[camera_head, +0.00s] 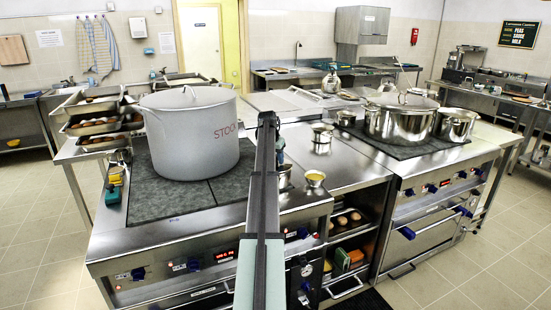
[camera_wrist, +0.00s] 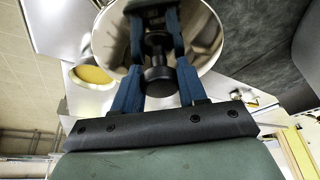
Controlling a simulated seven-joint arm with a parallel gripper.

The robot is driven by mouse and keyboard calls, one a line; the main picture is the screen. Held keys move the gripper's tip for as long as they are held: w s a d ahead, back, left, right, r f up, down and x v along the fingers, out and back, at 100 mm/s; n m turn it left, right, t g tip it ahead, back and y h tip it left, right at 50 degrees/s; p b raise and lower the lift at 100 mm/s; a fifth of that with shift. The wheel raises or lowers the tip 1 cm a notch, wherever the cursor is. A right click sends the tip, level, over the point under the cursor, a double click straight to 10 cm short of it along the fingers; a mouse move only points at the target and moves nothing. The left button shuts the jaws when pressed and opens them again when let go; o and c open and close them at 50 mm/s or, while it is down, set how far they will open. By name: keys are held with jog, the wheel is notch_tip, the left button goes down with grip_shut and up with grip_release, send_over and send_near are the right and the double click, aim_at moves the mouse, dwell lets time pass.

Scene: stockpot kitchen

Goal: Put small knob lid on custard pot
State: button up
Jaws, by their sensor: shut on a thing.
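My gripper (camera_wrist: 155,25) has its blue fingers shut on the dark knob of a round, shiny steel lid (camera_wrist: 205,45) in the wrist view. In the head view my gripper (camera_head: 280,150) is partly hidden behind my arm, right of the big stockpot. A small open pot with yellow contents, seemingly the custard pot (camera_head: 314,179), stands on the steel counter just right of my gripper. It also shows in the wrist view (camera_wrist: 92,76), beside the lid and not under it. The lid is largely hidden in the head view.
A tall grey stockpot (camera_head: 190,135) with a lid stands on the left hob. Small steel pots (camera_head: 322,135) stand farther back. A wide lidded pan (camera_head: 400,118) stands on the right hob. Clear steel counter (camera_head: 350,165) lies right of the yellow-filled pot.

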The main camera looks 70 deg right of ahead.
jog(key=o, duration=0.9)
jog(key=shift+r, duration=0.1)
jog(key=v, duration=1.3)
jog(key=shift+a+r, duration=0.2)
jog(key=shift+r, duration=0.1)
